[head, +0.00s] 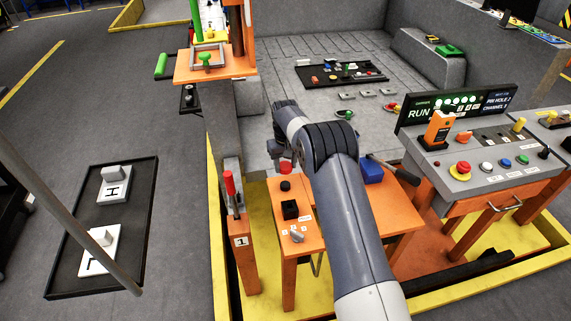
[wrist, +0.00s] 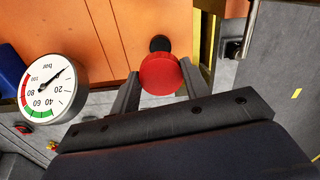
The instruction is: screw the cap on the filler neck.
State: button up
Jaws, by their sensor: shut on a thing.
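My gripper (wrist: 160,88) is shut on a red round cap (wrist: 161,74), with one dark finger on each side of it in the wrist view. A short black neck (wrist: 160,43), likely the filler neck, stands on the orange surface just beyond the cap. I cannot tell whether the cap touches it. In the head view my gripper (head: 284,164) is partly hidden by my own arm, above the back left of the orange table. A black round stub (head: 285,186) stands on that table just below it.
The orange table (head: 318,240) also carries a black block (head: 290,209), a grey knob (head: 297,236) and a blue box (head: 372,171). A red-handled lever (head: 230,184) stands left. A pressure gauge (wrist: 45,88) is close left in the wrist view. A control console (head: 485,165) stands right.

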jog(key=b, duration=0.4)
send_over(286, 185)
jog(key=shift+a+f, duration=0.1)
jog(key=shift+f, duration=2.8)
jog(key=shift+f+b, duration=1.2)
jog(key=shift+f, duration=0.3)
jog(key=o, duration=1)
jog(key=shift+r, duration=0.1)
notch_tip(286, 185, up, 11)
jog(key=shift+f, duration=0.15)
